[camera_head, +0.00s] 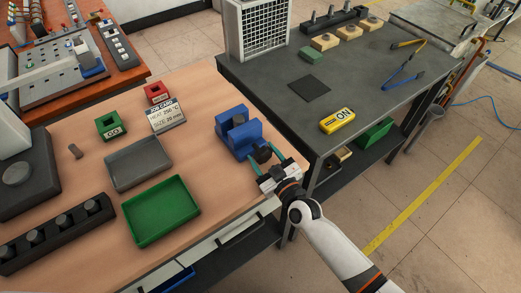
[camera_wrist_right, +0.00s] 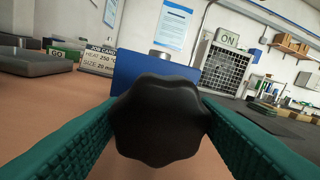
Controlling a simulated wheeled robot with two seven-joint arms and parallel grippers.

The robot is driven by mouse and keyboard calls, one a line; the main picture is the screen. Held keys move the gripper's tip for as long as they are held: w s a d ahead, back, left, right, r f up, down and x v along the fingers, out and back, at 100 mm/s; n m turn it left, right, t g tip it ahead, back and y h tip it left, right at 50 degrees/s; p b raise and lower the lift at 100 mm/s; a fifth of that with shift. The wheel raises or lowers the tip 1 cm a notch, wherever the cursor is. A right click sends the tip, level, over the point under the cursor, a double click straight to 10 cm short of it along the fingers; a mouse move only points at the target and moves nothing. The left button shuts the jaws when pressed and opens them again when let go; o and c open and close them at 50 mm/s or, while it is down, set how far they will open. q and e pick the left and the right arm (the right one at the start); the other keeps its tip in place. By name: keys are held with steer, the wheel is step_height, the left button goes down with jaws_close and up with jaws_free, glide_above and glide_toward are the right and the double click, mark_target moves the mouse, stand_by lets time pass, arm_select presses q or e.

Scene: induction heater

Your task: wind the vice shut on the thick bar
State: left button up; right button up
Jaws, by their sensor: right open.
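The blue vice (camera_head: 238,133) stands near the right edge of the wooden table, and its blue body shows in the wrist view (camera_wrist_right: 130,72). Its black lobed knob (camera_head: 262,153) faces my right gripper and fills the middle of the wrist view (camera_wrist_right: 160,122). A grey round bar top (camera_wrist_right: 162,54) shows above the blue body, apparently in the vice; the jaw gap is hidden. My right gripper (camera_head: 267,160) is open, its green fingers on either side of the knob; contact cannot be told. My left gripper is not in view.
A grey tray (camera_head: 139,163), a green tray (camera_head: 161,226), a job card (camera_head: 167,116), a green GO box (camera_head: 111,125) and a red box (camera_head: 157,92) lie left of the vice. A black rack (camera_head: 58,235) holds several bars. A dark bench (camera_head: 285,87) stands behind.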

steer(key=shift+x, duration=1)
steer(key=c, duration=0.7)
steer(key=shift+m, duration=0.3)
steer(key=m, duration=0.3)
steer(key=shift+m+g, duration=0.3)
steer(key=shift+m, duration=1.5)
